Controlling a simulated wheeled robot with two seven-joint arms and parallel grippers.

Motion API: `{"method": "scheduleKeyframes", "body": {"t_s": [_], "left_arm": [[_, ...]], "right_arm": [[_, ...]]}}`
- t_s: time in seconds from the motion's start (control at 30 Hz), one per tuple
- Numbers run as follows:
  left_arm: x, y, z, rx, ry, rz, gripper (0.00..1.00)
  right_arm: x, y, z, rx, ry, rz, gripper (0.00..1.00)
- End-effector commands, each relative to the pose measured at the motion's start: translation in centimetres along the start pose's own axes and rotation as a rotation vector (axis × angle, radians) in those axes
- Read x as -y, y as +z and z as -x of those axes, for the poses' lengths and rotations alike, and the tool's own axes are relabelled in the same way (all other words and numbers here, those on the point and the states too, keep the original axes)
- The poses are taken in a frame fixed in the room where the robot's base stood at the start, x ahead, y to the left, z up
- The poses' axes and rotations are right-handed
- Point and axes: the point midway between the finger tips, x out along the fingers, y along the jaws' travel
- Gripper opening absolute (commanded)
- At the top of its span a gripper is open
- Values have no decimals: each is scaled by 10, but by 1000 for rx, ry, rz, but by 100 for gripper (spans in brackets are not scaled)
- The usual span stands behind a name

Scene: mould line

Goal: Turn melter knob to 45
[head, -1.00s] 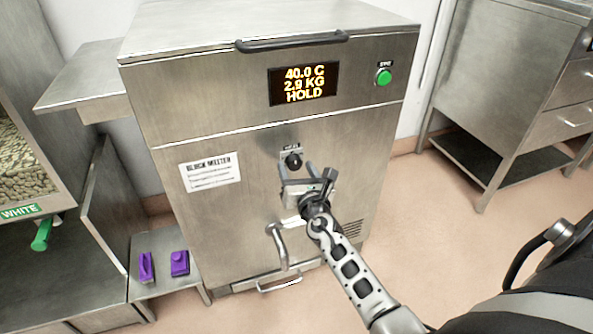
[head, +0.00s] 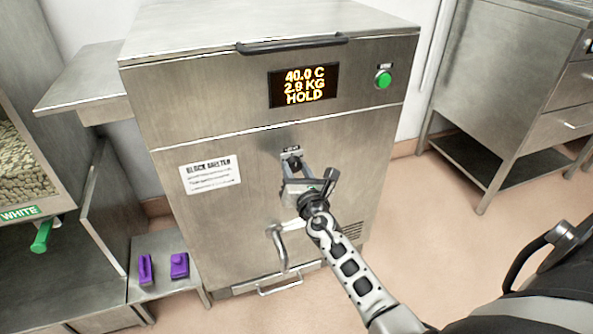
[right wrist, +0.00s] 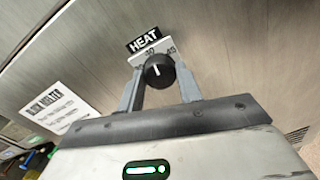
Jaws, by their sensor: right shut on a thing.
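The steel block melter (head: 250,215) stands in front of me. Its display (head: 303,87) reads 40.0 C, 2.9 KG, or close to it, and HOLD. The black heat knob (right wrist: 159,71) sits under the HEAT label (right wrist: 144,40) in the right wrist view, its white mark pointing roughly up at the scale. My right gripper (right wrist: 159,85) is shut on the knob, one finger on each side. In the head view the right gripper (head: 293,165) covers most of the knob. My left gripper is not in view.
A green button (head: 383,78) is at the melter's upper right. A bent tap handle (head: 280,248) is below my right gripper. Purple pieces (head: 179,265) lie on a low shelf at left. A bin with a WHITE label (head: 20,213) stands far left.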

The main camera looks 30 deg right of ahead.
Motion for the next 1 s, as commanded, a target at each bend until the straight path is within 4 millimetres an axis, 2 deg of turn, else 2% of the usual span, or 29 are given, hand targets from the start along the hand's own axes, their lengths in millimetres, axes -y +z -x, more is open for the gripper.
{"method": "scheduleKeyframes", "body": {"t_s": [1.0], "left_arm": [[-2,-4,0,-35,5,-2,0]], "right_arm": [[0,0,1,-45,-10,-835,12]]}}
